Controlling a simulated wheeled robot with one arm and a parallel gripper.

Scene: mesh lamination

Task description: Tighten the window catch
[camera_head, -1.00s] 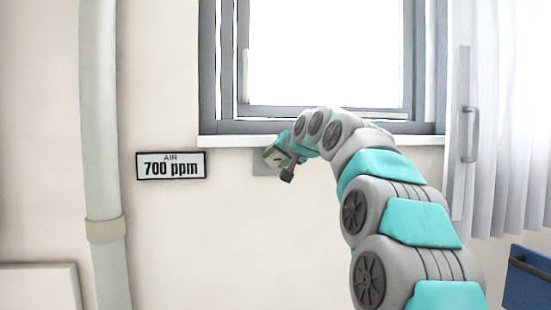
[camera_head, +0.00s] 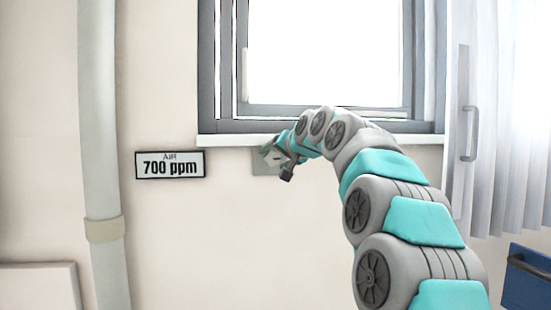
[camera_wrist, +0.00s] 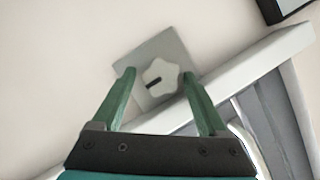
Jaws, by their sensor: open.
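The window catch is a pale star-shaped knob (camera_wrist: 161,76) with a dark mark on its face. It sits on a square grey plate (camera_wrist: 152,54) on the wall below the window sill. In the wrist view my gripper (camera_wrist: 159,74) is open, with one green finger on each side of the knob and small gaps showing. I cannot tell how far the fingertips are from the plate. In the head view my gripper (camera_head: 272,154) is in front of the plate (camera_head: 261,164) and hides most of it; the knob cannot be made out clearly there.
The white window sill (camera_head: 222,141) juts out just above the plate, under the grey window frame (camera_head: 208,75). A "700 ppm" air sign (camera_head: 170,164) and a vertical pipe (camera_head: 103,180) are on the left. A curtain (camera_head: 505,120) hangs on the right.

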